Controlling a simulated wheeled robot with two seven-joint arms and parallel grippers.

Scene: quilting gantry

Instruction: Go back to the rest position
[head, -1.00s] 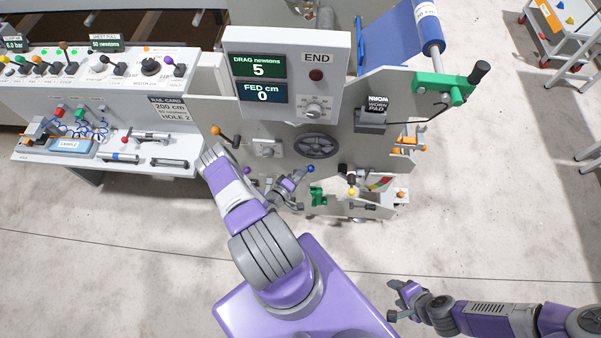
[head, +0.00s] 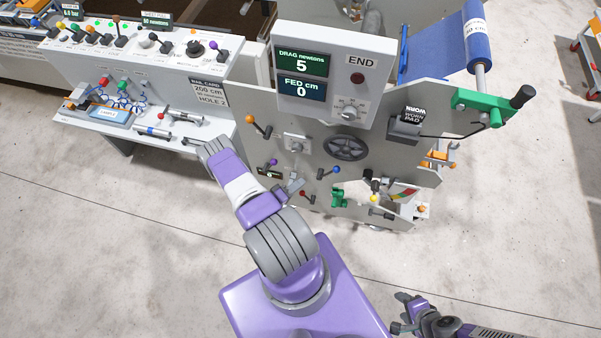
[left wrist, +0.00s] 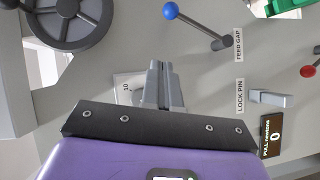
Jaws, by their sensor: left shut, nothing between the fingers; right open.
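My left gripper (head: 296,185) is in front of the lower grey machine panel (head: 310,125) in the head view, partly hidden by its own wrist. In the left wrist view its two grey fingers (left wrist: 163,85) are shut together and empty. They are near the blue-knobbed FEED GAP lever (left wrist: 195,25) and the LOCK PIN handle (left wrist: 270,98), with no clear contact. My right gripper (head: 400,313) is open and empty at the lower right of the head view, above bare floor.
The handwheel (head: 346,148) and several knobbed levers stick out of the panel near my left arm. A white control bench (head: 140,75) with a tool shelf is at left. A green crank bracket (head: 480,106) juts out at right. The floor (head: 100,240) in front is clear.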

